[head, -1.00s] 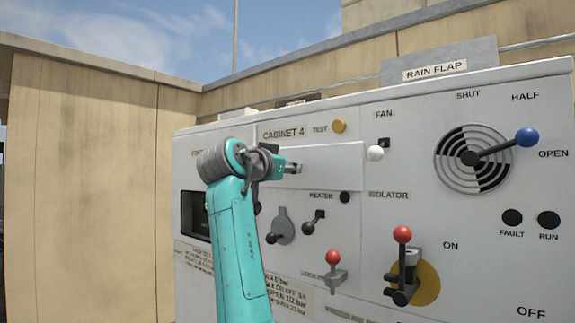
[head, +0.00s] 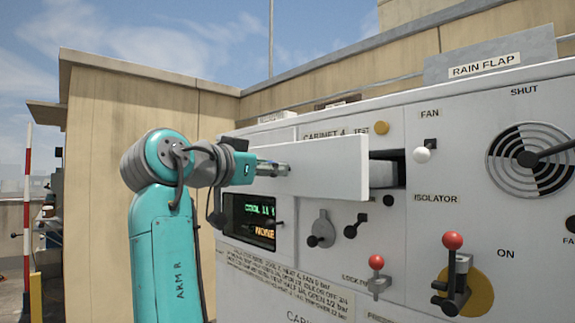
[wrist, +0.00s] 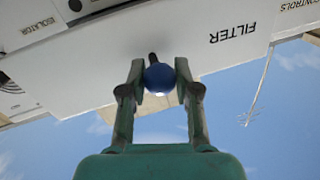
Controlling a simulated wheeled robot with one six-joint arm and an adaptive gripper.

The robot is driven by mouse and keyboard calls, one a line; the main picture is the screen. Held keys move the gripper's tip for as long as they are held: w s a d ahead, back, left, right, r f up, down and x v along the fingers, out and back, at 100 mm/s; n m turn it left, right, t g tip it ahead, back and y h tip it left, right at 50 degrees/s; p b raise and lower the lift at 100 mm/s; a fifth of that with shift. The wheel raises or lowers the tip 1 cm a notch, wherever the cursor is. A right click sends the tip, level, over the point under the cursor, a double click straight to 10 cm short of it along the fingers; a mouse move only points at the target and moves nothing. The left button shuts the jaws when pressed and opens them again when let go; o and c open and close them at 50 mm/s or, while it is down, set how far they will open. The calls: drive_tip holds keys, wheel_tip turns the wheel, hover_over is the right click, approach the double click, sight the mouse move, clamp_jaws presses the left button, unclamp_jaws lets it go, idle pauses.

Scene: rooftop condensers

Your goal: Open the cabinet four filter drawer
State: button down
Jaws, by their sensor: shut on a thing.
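The white filter drawer (head: 325,168) of cabinet four stands out from the cabinet face, with a dark opening (head: 387,171) behind its right end. Its front, lettered FILTER, shows upside down in the wrist view (wrist: 205,52). My gripper (head: 285,169) is at the drawer front. In the wrist view my gripper (wrist: 160,85) is shut on the drawer's blue ball knob (wrist: 159,77), one finger on each side. The knob is hidden in the head view.
Below the drawer are several small levers, including a grey-plated one (head: 321,230), and a lit display (head: 249,220). A red-knobbed isolator lever (head: 453,241) is at lower right, a white fan knob (head: 422,155) right of the drawer. A tan wall (head: 105,190) stands behind my arm.

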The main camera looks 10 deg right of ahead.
drive_tip(key=shift+s+a, duration=0.2)
drive_tip(key=shift+a, duration=0.15)
drive_tip(key=c, duration=0.8)
unclamp_jaws()
drive_tip(key=shift+a, duration=0.1)
drive_tip(key=v, duration=1.2)
